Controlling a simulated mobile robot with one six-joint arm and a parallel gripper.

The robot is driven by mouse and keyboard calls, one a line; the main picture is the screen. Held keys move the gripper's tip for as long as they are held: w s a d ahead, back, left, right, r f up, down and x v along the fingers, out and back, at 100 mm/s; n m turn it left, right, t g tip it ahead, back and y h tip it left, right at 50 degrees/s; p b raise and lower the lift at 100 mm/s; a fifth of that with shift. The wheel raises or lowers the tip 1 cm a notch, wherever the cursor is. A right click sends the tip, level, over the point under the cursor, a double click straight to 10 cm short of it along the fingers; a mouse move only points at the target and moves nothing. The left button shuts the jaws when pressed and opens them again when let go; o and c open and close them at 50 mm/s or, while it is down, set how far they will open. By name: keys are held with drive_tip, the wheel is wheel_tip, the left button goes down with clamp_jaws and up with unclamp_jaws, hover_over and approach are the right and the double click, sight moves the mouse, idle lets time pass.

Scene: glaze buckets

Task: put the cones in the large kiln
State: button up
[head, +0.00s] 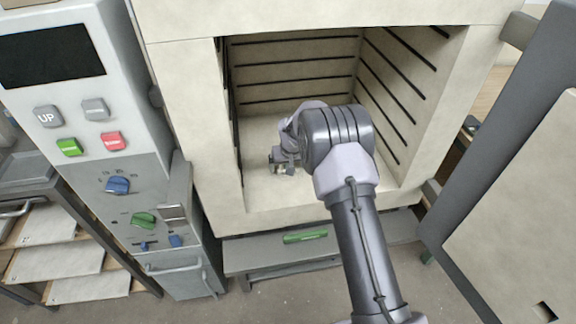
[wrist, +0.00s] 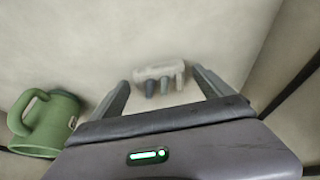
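The cones (wrist: 164,84) are a small pale block with several grey and whitish pegs, in the wrist view. They rest on the pale floor inside the large kiln (head: 262,192), which stands open in the head view. My gripper (wrist: 160,82) reaches into the kiln, low over its floor. It also shows in the head view (head: 281,166). Its two fingers are spread on either side of the cones, with a gap showing at each side. My arm covers part of the kiln's inside in the head view.
The kiln door (head: 515,190) is swung open at right. A control panel (head: 95,110) with buttons and knobs stands left of the kiln. Grooved walls flank the chamber.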

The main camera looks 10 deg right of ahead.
drive_tip(key=shift+r+p, duration=0.35)
drive_tip(key=s+r+p, duration=0.1)
drive_tip(key=s+r, duration=0.3)
drive_tip(key=r, duration=0.4)
drive_tip(key=s+r+m+p, duration=0.1)
drive_tip(key=s+r, duration=0.2)
drive_tip(key=r, duration=0.4)
drive_tip(key=s+r+p, duration=0.2)
drive_tip(key=s+r, duration=0.2)
drive_tip(key=r, duration=0.4)
drive_tip(key=s+a+r+m+t, duration=0.1)
drive_tip(key=s+r+m, duration=0.1)
drive_tip(key=s+r, duration=1)
drive_tip(key=s+a+m+y, duration=0.1)
drive_tip(key=s+a+y, duration=0.1)
drive_tip(key=s, duration=1.8)
drive_tip(key=shift+s+a+f, duration=0.2)
drive_tip(key=shift+s+f, duration=0.2)
drive_tip(key=shift+f, duration=0.05)
